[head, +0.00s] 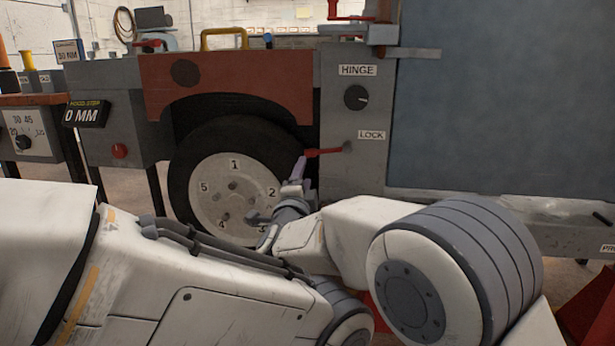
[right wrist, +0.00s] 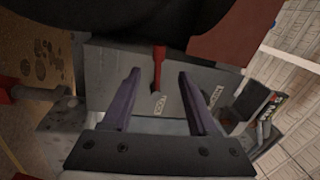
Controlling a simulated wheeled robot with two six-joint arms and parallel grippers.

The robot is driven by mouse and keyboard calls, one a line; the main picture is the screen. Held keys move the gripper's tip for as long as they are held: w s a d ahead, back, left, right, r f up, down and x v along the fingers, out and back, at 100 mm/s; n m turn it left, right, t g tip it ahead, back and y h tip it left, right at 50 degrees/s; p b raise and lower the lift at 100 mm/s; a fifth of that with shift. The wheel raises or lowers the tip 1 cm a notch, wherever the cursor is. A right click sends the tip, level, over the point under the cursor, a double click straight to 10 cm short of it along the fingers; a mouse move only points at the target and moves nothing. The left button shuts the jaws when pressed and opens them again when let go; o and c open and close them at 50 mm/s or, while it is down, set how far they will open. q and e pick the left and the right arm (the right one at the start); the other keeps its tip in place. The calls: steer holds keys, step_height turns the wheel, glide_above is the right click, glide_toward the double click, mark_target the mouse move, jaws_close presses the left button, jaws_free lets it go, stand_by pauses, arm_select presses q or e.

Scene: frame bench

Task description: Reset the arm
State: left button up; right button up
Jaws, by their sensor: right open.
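My right gripper (head: 279,190) is open, with its purple fingers in front of the wheel in the head view. In the right wrist view, the open fingers (right wrist: 159,75) stand on either side of a red lever (right wrist: 158,62), apart from it in the picture. In the head view, the red lever (head: 326,152) sticks out leftward from the grey panel, near the LOCK label (head: 371,135). One fingertip overlaps its left end there; I cannot tell whether they touch. My left gripper is not in view.
A wheel (head: 213,182) with numbered studs sits under a red fender (head: 228,78). A dark knob (head: 356,97) is on the grey panel below the HINGE label (head: 358,70). A large blue-grey panel (head: 500,95) fills the right. My white arm links cover the foreground.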

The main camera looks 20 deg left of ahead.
steer(key=shift+a, duration=0.1)
steer(key=s+d+f+n+g, duration=0.1)
steer(key=d+f+n+g, duration=0.5)
steer(key=d, duration=0.5)
steer(key=d+f+n+g, duration=0.2)
steer(key=d+f+n, duration=0.2)
steer(key=d+f, duration=0.55)
steer(key=s+d+f+n+g+h, duration=0.2)
steer(key=s+d+f+g, duration=0.25)
steer(key=s+d, duration=0.65)
steer(key=s+d+f+n+g+h, duration=0.15)
steer(key=s+d+f+g, duration=0.35)
steer(key=s+d, duration=0.55)
steer(key=s+a+r+n+g+y+p, duration=0.1)
steer(key=s+a+r+n+p, duration=0.3)
steer(key=s+a+r+p, duration=0.55)
steer(key=s+a+r+n+g+p, duration=0.1)
steer(key=s+a+r+n+p, duration=0.45)
steer(key=r, duration=0.65)
step_height(320, 180, up, 38)
steer(key=m+p, duration=0.1)
steer(key=p, duration=3.8)
steer(key=shift+s+f, duration=0.15)
steer(key=shift+s, duration=0.1)
